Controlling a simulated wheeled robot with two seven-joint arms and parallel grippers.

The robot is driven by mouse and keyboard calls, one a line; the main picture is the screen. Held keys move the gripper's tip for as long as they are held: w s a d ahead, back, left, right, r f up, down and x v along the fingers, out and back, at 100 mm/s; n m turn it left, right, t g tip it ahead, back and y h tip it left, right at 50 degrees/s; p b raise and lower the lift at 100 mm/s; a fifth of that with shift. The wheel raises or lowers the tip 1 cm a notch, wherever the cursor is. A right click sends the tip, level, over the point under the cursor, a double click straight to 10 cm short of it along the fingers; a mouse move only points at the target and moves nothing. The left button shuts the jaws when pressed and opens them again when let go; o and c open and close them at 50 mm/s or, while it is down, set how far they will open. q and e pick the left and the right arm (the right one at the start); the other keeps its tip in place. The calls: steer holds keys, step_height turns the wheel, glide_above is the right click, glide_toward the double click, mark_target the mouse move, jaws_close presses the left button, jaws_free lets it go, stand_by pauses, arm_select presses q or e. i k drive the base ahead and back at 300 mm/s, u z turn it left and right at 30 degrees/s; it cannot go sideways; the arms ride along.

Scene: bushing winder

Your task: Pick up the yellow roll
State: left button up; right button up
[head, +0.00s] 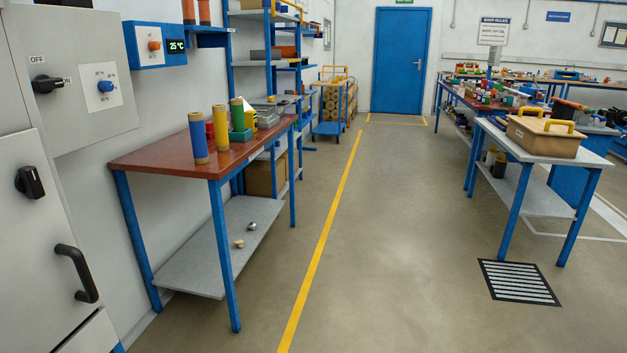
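A yellow roll (221,128) stands upright on the red-brown top of a blue-legged table (160,161) at the left. A blue roll (198,138) with yellowish ends stands upright at the front left of the yellow roll. Neither of my grippers is in the head view.
Grey cabinets with a black handle (77,273) stand close on the left. The table's lower shelf (205,255) holds two small parts. Open floor lies right of the table, with a yellow line (322,240). A workbench (540,140) with a tan box (545,136) stands at right.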

mark_target(218, 111)
steer(key=u, duration=0.4)
steer(key=i, duration=2.75)
steer(key=u, duration=0.75)
